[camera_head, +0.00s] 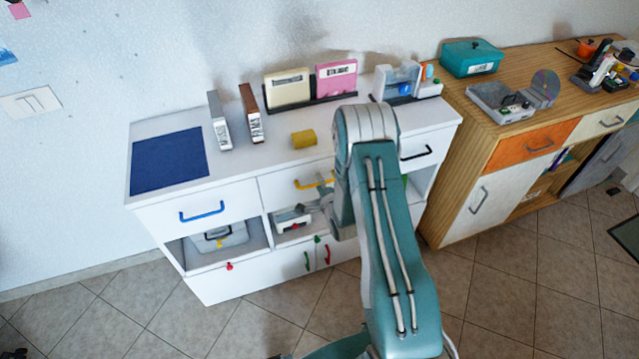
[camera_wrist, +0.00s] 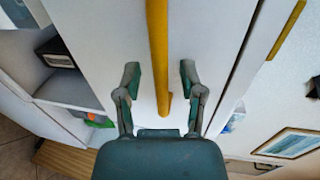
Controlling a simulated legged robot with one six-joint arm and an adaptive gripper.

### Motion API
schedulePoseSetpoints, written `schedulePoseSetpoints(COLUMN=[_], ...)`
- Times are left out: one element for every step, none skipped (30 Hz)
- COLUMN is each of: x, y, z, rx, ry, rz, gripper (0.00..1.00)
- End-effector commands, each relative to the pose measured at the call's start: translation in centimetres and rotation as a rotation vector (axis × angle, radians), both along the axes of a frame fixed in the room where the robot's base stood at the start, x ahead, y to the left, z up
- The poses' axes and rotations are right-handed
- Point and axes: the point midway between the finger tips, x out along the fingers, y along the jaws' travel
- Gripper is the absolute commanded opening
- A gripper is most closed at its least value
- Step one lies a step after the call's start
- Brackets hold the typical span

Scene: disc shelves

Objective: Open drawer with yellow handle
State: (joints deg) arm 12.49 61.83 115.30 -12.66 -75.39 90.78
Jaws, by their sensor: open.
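The yellow handle (camera_head: 318,181) is on the white middle top drawer (camera_head: 275,190) of the white cabinet. The drawer front looks flush with its neighbours. In the wrist view the yellow handle (camera_wrist: 157,45) runs up and down the picture. My gripper (camera_wrist: 159,75) is open, with one finger on each side of the handle's lower part and visible gaps between. In the head view my arm hides the right part of the drawer, and the fingers are hard to make out.
The white cabinet also has a drawer with a blue handle (camera_head: 202,212) and one with a black handle (camera_head: 416,153). Open shelves lie below. A yellow block (camera_head: 304,139) and upright cases (camera_head: 287,88) stand on top. A wooden cabinet (camera_head: 480,150) stands to the right.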

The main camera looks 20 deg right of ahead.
Motion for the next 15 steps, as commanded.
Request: schedulePoseSetpoints(x=[0.09, 0.11, 0.12, 0.11, 0.11, 0.10, 0.10, 0.09, 0.09, 0.09, 0.09, 0.08, 0.08, 0.09, 0.09], y=[0.02, 0.02, 0.01, 0.01, 0.01, 0.01, 0.01, 0.01, 0.01, 0.00, 0.01, 0.00, 0.00, 0.00, 0.00], z=[-0.04, -0.05, -0.06, -0.05, -0.05, -0.05, -0.05, -0.05, -0.05, -0.04, -0.05, -0.05, -0.06, -0.07, -0.09], rx=[0.000, 0.000, 0.000, 0.000, 0.000, 0.000, 0.000, 0.000, 0.000, 0.000, 0.000, 0.000, 0.000, 0.000, 0.000], ry=[0.001, 0.001, 0.001, 0.001, 0.001, 0.001, 0.001, 0.001, 0.001, 0.001, 0.001, 0.001, 0.001, 0.002, 0.002], rz=[0.000, 0.000, 0.000, 0.000, 0.000, 0.000, 0.000, 0.000, 0.000, 0.000, 0.000, 0.000, 0.000, 0.000, 0.000], gripper=[0.51, 0.51, 0.51, 0.51, 0.51, 0.51, 0.51, 0.42, 0.24, 0.11, 0.00, 0.00, 0.00, 0.00, 0.00])
